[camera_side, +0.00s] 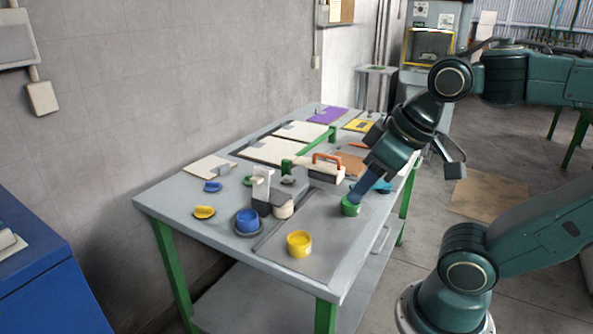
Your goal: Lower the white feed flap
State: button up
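A small machine with a dark base (267,207) stands near the middle of the table, with a white upright piece (261,184) on it. That piece may be the white feed flap, but it is too small to be sure. My gripper (354,197) points down to the right of it, with blue fingers at a green cup (350,208). The fingertips overlap the cup's top. I cannot tell whether they touch or hold it, or whether they are open.
A yellow cup (299,244) stands at the front and a blue cup (248,221) at the left front. A cream box with an orange handle (326,170) stands behind the machine. Flat boards (270,150) lie farther back. Bare table lies between the yellow and green cups.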

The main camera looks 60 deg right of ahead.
jog(key=shift+w+d+r, duration=0.1)
jog(key=shift+w+r, duration=0.25)
jog(key=shift+w, duration=0.1)
jog(key=c, duration=0.7)
jog(key=w+d+r+m, duration=0.1)
jog(key=w, duration=0.2)
jog(key=w+d+r+m+g, duration=0.1)
jog(key=w+r+m, duration=0.1)
jog(key=w, duration=0.1)
jog(key=w+d+r+m, duration=0.1)
jog(key=w+m, duration=0.1)
jog(key=w, duration=0.1)
jog(key=shift+w+d+r+g, duration=0.1)
jog(key=shift+w+r+g, duration=0.05)
jog(key=shift+g, duration=0.15)
grip_shut()
jog(key=w+d+f+m+g, duration=0.3)
jog(key=w+d+m, duration=0.6)
jog(key=w+d, duration=0.6)
jog(key=w+d+f+m+g, duration=0.1)
jog(key=w+d+f+m, duration=0.3)
jog(key=w+d+f, duration=0.2)
jog(key=shift+w+d+f, duration=0.25)
jog(key=shift+d+f, duration=0.1)
jog(key=shift+f, duration=0.3)
